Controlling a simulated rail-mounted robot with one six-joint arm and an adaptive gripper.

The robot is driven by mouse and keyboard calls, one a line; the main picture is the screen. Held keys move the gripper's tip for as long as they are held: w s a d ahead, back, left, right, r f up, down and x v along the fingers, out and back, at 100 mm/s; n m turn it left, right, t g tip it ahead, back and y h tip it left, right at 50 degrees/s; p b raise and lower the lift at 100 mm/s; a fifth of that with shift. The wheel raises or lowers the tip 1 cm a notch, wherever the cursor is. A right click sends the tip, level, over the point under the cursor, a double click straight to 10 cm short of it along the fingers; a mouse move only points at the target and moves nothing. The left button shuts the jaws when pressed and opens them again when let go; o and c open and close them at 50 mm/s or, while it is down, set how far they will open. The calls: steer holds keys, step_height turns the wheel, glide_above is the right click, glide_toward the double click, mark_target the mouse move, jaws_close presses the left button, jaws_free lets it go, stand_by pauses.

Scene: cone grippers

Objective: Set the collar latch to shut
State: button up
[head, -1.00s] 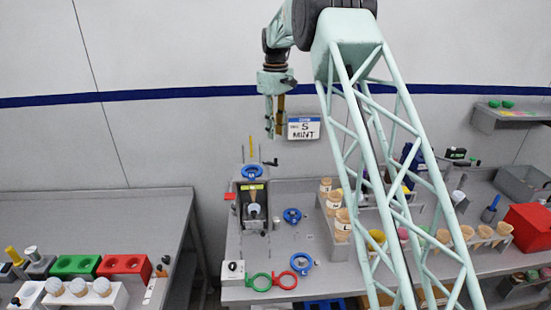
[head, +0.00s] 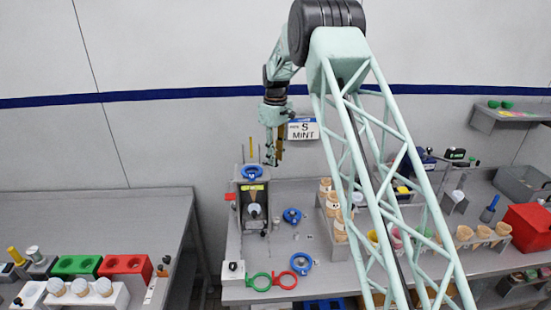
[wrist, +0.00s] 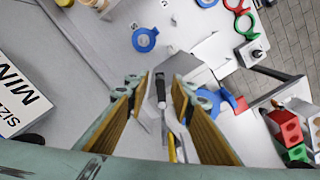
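A grey fixture (head: 238,212) stands at the left end of the middle bench, with a blue ring (head: 252,172) on top, a yellow label (head: 252,187) and a cone (head: 253,209) inside. The blue ring shows partly behind a finger in the wrist view (wrist: 208,98). A small lever with a black handle (wrist: 160,82) lies between my fingertips in the wrist view; I cannot tell for sure whether it is the collar latch. My gripper (head: 274,158) points down at the fixture's back right. Its tan-padded fingers (wrist: 160,92) are open, apart on either side of the lever.
A red tab (wrist: 238,103) sticks out from the fixture's side. Loose blue rings (head: 292,215) and green and red rings (head: 261,282) lie to its right and front. A cone rack (head: 330,215) stands farther right. A size S mint sign (head: 303,130) is on the wall behind.

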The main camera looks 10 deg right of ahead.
steer(key=shift+f, duration=0.35)
steer(key=shift+c, duration=0.5)
jaws_close()
